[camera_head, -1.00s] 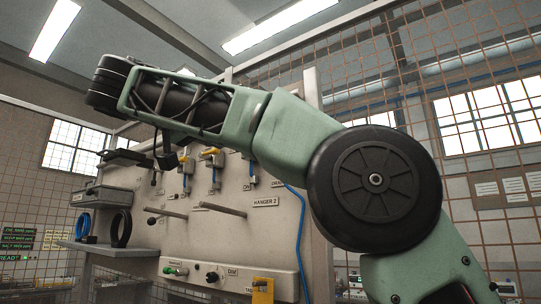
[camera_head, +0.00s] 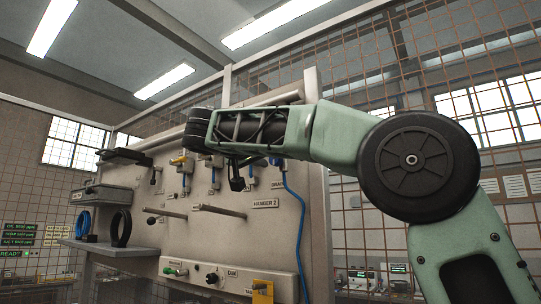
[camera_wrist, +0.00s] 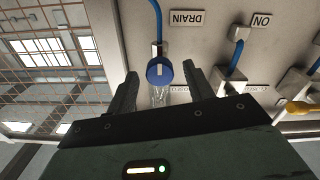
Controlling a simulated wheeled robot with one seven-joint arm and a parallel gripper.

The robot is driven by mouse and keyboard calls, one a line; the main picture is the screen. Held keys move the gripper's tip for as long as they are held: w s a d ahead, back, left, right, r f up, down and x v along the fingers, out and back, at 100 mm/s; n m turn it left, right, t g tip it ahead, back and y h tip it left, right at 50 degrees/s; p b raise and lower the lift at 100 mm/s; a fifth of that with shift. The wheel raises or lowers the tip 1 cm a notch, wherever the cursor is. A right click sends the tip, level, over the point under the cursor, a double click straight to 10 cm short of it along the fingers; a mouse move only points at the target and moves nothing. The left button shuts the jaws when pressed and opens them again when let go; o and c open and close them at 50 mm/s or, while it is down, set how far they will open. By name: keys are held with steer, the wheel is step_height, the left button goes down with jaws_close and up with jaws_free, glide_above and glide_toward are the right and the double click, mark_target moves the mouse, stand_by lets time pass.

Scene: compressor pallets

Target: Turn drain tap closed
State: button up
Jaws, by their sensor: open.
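The drain tap (camera_wrist: 160,72) shows in the wrist view as a blue round part below a blue hose, next to an upside-down DRAIN label (camera_wrist: 187,19). A pale, see-through piece (camera_wrist: 160,95) shows at its lower edge. In the head view its blue top (camera_head: 276,161) sits on the panel beside the end of my arm. My gripper (camera_wrist: 162,70) is open, with one finger on each side of the tap in the picture. I see no contact, and the depth between them is unclear. My fingers are hard to make out in the head view. I cannot tell the tap's turn position.
The beige panel (camera_head: 235,235) carries more valves, including a yellow-handled one (camera_head: 180,160), and two pegs that stick out (camera_head: 218,211). A blue hose (camera_head: 298,225) hangs from the drain tap. A shelf (camera_head: 112,250) with coils is at left. Wire mesh stands behind.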

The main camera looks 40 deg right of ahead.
steer(key=c, duration=1)
steer(key=shift+n, duration=0.3)
steer(key=shift+w+n+p, duration=0.1)
steer(key=shift+n+p, duration=1.75)
steer(key=shift+n, duration=6.75)
steer(key=shift+f, duration=0.1)
